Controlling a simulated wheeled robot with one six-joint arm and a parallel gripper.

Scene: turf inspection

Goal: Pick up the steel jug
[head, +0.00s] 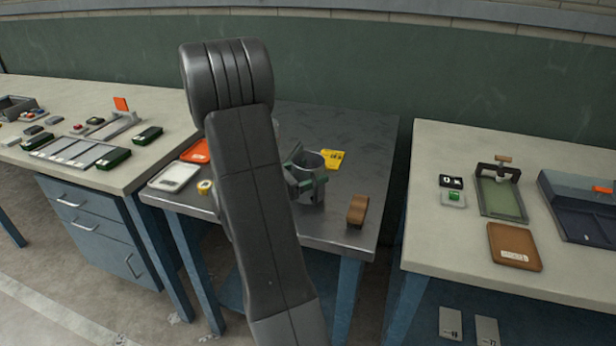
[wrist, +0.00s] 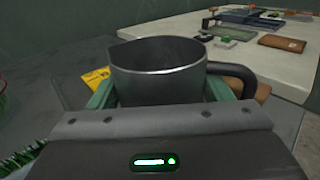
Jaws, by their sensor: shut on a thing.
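The steel jug (head: 309,172) is a grey metal cup-shaped vessel, upright, over the dark metal table in the middle. It also shows in the wrist view (wrist: 158,72), with its open rim up and a dark handle at the right. My gripper (head: 306,183) has green fingers, one on each side of the jug, and is shut on it. My arm hides part of the table to the left of the jug. I cannot tell whether the jug's base touches the table.
A brown wooden block (head: 357,210) stands right of the jug on the metal table (head: 345,130). A yellow card (head: 333,159) lies behind it. A white scale-like tray (head: 174,177) and a yellow roll (head: 205,187) lie at the left. Side tables hold other items.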

